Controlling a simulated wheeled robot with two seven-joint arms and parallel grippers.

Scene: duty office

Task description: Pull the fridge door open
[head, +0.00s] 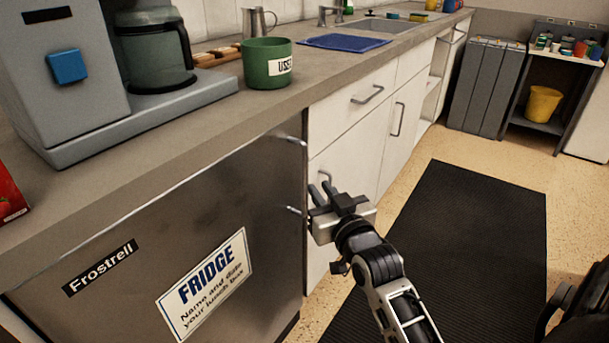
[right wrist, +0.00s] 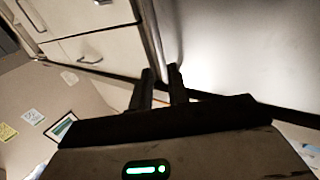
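The fridge door (head: 215,215) is a grey steel panel under the counter at the left, with a "Frostrell" label and a "FRIDGE" sign. It looks shut. Its upright bar handle (head: 305,170) is at the door's right edge; it also shows in the right wrist view (right wrist: 151,35). My right gripper (head: 320,187) is just right of the handle in the head view, its fingers pointing towards the cabinets. In the right wrist view its two fingers (right wrist: 161,73) are apart, with the bar running towards the gap. I cannot tell whether they touch it. My left gripper is not in view.
White drawers and cupboards (head: 345,140) with metal handles adjoin the fridge on the right. The counter holds a coffee machine (head: 60,90), a green mug (head: 266,65) and a blue mat (head: 345,43). A black mat (head: 450,240) lies on the open floor.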

